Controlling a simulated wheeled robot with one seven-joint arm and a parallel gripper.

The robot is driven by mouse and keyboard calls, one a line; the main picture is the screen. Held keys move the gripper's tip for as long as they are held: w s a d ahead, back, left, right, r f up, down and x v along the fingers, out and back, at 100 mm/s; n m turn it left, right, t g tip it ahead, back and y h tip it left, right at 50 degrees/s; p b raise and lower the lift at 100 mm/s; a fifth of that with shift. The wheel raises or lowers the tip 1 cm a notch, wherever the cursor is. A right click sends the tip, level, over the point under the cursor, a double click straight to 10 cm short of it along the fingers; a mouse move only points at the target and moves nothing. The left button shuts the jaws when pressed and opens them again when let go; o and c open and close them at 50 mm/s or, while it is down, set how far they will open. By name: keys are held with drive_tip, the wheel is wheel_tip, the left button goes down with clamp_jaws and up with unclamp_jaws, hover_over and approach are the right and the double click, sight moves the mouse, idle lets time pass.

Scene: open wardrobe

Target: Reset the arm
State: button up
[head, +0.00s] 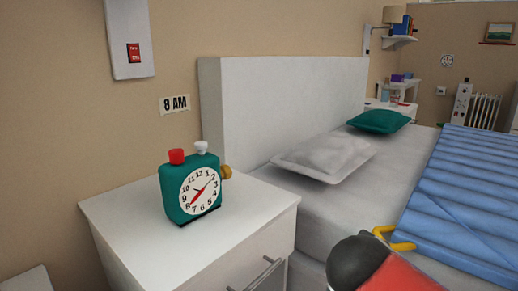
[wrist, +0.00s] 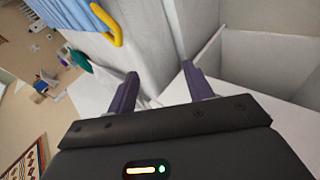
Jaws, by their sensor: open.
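My gripper (wrist: 159,71) shows in the wrist view with its two purple fingers spread apart. The space between them is empty, with a pale surface behind. The fingers do not show in the head view. A dark rounded part and a red part, probably my arm, show at the bottom right of the head view. A green alarm clock (head: 193,190) with a white dial, a red button and a white button stands upright on the white nightstand (head: 125,217). My gripper holds nothing.
The bed (head: 283,100) with its white headboard, a pale pillow (head: 325,155), a green pillow (head: 380,121) and a blue blanket (head: 465,190) is to the right. A yellow curved piece (head: 398,244) is near its edge.

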drive_tip(key=s+a+f+m+g+y, duration=0.2)
drive_tip(key=s+f+m+g+y, duration=0.15)
drive_tip(key=s+f+m, duration=0.5)
wheel_tip(320, 180, up, 16)
drive_tip(key=m+p, duration=0.1)
drive_tip(key=p, duration=1.2)
drive_tip(key=shift+s+f, duration=0.2)
drive_tip(key=shift+s, duration=0.1)
